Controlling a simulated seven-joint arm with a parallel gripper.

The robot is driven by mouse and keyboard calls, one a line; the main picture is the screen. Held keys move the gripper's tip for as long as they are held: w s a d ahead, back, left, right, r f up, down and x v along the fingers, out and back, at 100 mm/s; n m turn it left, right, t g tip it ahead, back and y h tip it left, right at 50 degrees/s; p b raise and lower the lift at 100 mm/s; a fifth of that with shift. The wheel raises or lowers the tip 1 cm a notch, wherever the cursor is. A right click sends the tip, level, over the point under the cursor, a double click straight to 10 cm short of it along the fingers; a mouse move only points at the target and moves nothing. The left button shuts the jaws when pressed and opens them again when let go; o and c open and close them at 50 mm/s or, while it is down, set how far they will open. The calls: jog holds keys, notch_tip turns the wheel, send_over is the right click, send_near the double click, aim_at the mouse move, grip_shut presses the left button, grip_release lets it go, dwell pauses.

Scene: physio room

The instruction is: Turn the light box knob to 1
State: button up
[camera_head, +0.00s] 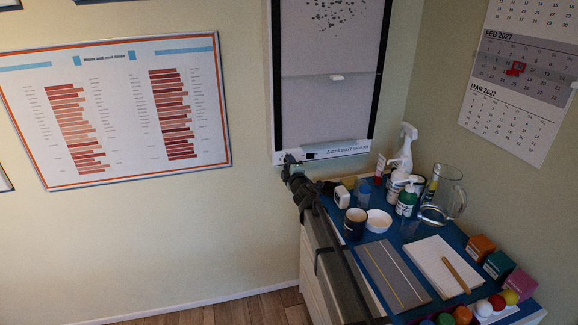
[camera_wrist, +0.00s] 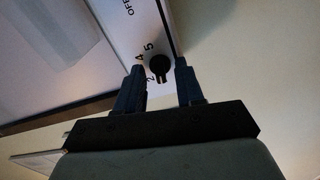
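The light box (camera_head: 325,110) hangs on the wall, with a white strip along its bottom edge. My gripper (camera_head: 290,160) is at the left end of that strip and hides the knob in the head view. In the wrist view the knob (camera_wrist: 159,65) is round and black, beside printed marks "OFF", "5", "4" and "2". My gripper's fingers (camera_wrist: 160,66) are open, one on each side of the knob, with what look like small gaps. The knob's pointer cannot be made out, so its setting is unclear.
Below and right of the light box, a blue-topped cabinet (camera_head: 405,232) holds bottles, a glass jug (camera_head: 443,195), a notepad (camera_head: 440,265), small boxes and balls. A chart (camera_head: 120,110) hangs left on the wall. The wall between chart and light box is bare.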

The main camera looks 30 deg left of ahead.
jog(key=shift+s+d, duration=0.1)
jog(key=v, duration=1.3)
jog(key=shift+s+d, duration=0.2)
